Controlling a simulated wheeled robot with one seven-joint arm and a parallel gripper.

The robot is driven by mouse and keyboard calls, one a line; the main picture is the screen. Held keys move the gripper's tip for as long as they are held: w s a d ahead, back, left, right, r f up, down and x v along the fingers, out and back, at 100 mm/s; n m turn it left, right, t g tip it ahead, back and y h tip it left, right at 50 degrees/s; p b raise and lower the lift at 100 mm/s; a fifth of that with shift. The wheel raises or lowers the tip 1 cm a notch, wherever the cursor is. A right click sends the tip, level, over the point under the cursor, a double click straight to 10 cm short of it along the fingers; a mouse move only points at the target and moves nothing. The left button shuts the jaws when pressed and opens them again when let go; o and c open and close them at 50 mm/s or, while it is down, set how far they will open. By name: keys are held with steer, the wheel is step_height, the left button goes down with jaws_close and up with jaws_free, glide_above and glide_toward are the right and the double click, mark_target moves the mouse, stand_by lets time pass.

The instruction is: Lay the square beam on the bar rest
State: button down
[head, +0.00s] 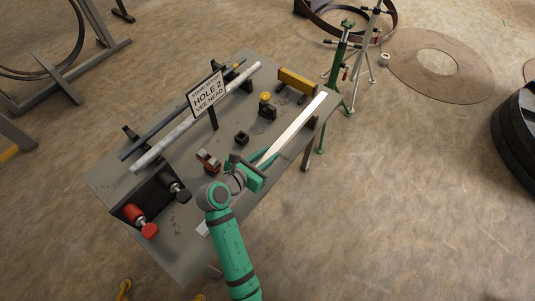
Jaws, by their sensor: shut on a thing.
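A long pale square beam (296,126) runs diagonally along the right side of the grey table. My green gripper (257,171) is shut on it near its lower half, and the gripper and wrist cover part of it. A short pale piece, seemingly its near end, shows beyond my wrist at lower left. I cannot tell the gap between beam and tabletop. Dark supports (131,132) at the table's left side, which look like the bar rest, carry a dark bar (165,131) and a light grey round tube (170,143), lying roughly parallel to the beam.
On the table (186,246) stand a sign (206,94) reading "HOLE 2 VEE HEAD", a yellow block (297,82), a yellow-knobbed clamp (266,106), small blocks (242,138) and red- and black-capped tools (140,219). A green stand (338,60) is beyond the far corner.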

steer(key=shift+f, duration=1.1)
stand_by(1.7)
steer(key=c, duration=1.4)
jaws_free()
steer(key=shift+f, duration=0.1)
steer(key=o, duration=0.4)
steer(key=o, duration=0.8)
steer(key=shift+o, duration=1)
